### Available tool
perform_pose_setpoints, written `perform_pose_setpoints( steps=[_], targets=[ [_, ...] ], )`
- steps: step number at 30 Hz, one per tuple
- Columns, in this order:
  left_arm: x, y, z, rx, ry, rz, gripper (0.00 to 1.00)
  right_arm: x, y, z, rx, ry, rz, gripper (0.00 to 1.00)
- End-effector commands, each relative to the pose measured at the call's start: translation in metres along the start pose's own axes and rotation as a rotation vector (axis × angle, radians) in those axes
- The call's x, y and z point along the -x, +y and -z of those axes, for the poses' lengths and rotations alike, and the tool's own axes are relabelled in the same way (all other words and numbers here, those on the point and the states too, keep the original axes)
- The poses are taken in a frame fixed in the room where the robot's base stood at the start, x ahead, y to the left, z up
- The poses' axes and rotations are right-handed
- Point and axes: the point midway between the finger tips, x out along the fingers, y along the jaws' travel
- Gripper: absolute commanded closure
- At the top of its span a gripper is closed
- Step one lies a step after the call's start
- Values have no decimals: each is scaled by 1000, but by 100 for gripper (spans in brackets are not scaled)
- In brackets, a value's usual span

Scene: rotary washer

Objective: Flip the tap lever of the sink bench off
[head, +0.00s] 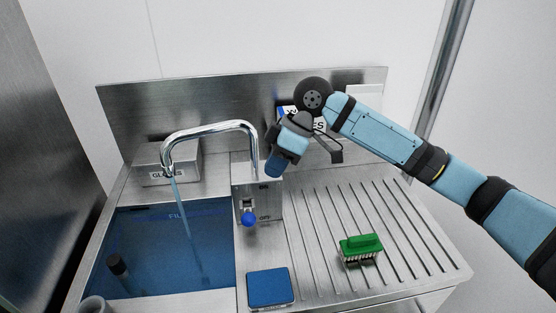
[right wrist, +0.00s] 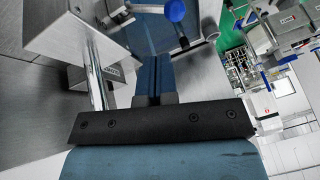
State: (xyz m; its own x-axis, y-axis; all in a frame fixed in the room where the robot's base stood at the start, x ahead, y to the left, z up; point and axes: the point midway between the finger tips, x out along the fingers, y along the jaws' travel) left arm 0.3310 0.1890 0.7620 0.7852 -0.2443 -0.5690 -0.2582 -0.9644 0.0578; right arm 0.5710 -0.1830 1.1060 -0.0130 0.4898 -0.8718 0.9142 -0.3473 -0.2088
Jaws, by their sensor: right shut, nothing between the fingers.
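The tap (head: 215,128) is a curved chrome spout at the back of the sink bench, and water runs from it into the basin. Its lever has a round blue knob (head: 249,218) on the front of a metal box below the spout, beside a label reading OFF. The knob also shows at the top of the right wrist view (right wrist: 174,10). My right gripper (head: 274,165) is shut and empty, pointing down at the right of the spout's base. It is above and behind the knob, apart from it. My left gripper is out of view.
The basin (head: 150,250) holds blue water. A blue sponge (head: 270,287) lies at the bench's front edge, and a green brush (head: 361,249) lies on the ribbed drainboard (head: 415,225). A labelled grey box (head: 170,164) stands behind the basin. The steel backsplash (head: 215,95) rises behind.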

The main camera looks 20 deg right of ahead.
Motion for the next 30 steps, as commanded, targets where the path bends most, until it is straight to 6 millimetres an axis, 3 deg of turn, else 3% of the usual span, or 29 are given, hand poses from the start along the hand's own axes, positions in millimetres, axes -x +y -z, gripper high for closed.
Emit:
perform_pose_setpoints(
  steps=[6,13,18,30],
  targets=[
    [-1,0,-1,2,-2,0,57,-49,0,0,-1,0,3,100],
    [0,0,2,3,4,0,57,-81,-11,-1,2,1,1,100],
    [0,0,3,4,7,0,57,-91,-15,-2,1,0,1,100],
    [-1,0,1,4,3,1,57,-92,-15,-2,1,1,-1,100]
  ],
)
